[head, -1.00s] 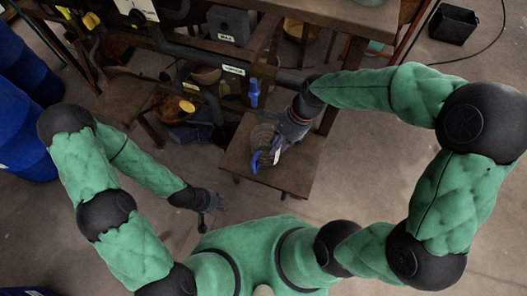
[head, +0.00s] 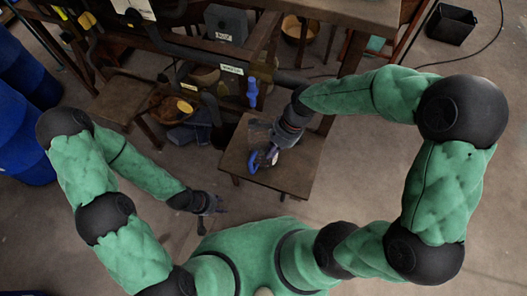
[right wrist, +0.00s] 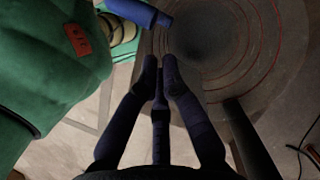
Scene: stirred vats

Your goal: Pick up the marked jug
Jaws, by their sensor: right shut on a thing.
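The jug (head: 263,158) is over the small brown table in the head view, with blue and white parts showing. My right gripper (head: 270,150) reaches it from the upper right and covers much of it. In the right wrist view a round, grey, see-through jug body (right wrist: 235,65) with red rings fills the upper right. My right gripper's fingers (right wrist: 160,68) are shut against it; the exact part held is hidden. I cannot tell whether the jug is clear of the table. My left gripper (head: 216,204) is empty, its fingers spread, left of the table.
The small table (head: 290,178) has bare room at its front and right. A blue-handled part (head: 252,93) stands behind it near labelled pipework. A lower table (head: 125,97) is at the left, blue barrels (head: 20,140) at the far left, a black bin (head: 451,23) at the upper right.

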